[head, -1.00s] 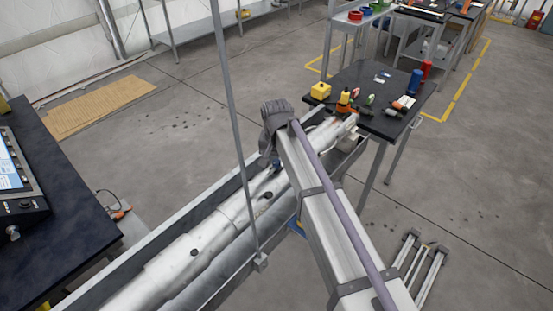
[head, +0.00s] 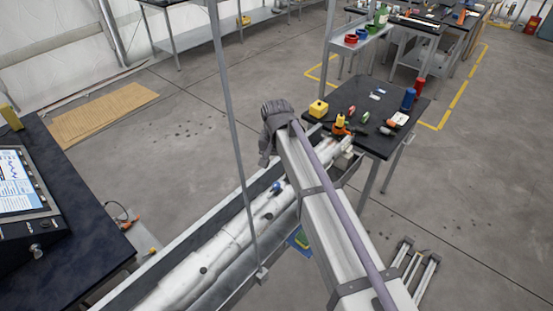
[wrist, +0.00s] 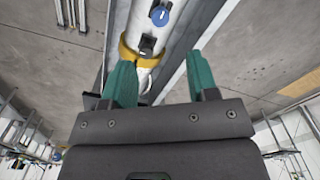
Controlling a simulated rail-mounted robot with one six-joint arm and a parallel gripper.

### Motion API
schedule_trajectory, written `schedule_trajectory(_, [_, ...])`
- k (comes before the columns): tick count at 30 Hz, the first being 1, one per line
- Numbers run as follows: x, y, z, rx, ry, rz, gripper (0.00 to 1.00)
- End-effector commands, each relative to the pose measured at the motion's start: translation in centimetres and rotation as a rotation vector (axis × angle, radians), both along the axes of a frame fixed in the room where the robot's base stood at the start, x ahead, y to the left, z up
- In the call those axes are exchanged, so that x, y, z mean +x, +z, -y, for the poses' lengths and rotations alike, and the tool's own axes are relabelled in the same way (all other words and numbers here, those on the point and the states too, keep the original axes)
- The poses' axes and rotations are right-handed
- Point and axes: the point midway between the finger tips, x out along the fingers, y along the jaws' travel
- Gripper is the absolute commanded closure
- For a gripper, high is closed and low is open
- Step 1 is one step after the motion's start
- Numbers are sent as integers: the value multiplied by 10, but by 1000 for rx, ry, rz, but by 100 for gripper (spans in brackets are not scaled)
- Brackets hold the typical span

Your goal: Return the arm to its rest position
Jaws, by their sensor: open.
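My gripper (wrist: 161,78) shows in the wrist view as two green fingers, spread apart with nothing held between them. Past the fingers lies a long whitish-silver tube (wrist: 150,38) with a yellow band (wrist: 128,52) and a round blue piece (wrist: 159,16); I cannot tell how far the fingers are from it. In the head view my arm reaches forward over the trough to a bent joint, and my gripper is hidden there. The tube (head: 222,252) also shows in the head view, lying in the metal trough (head: 165,262).
A control console (head: 27,195) sits on a dark bench at left. A thin upright pole (head: 232,130) stands close to my arm. Floor at right is mostly clear.

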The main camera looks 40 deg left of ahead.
Motion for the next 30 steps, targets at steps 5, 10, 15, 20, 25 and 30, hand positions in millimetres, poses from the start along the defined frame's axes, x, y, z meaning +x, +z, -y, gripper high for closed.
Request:
schedule_trajectory(5, [0, -1, 0, 0, 0, 0, 46])
schedule_trajectory(10, [0, -1, 0, 0, 0, 0, 46])
schedule_trajectory(15, [-14, -1, 19, 0, 111, 0, 46])
schedule_trajectory(20, [-7, -24, 144, -1, 122, 1, 46])
schedule_trajectory(25, [8, -55, 311, -1, -21, 0, 46])
schedule_trajectory(30, [-13, -89, 465, -1, -257, 0, 46])
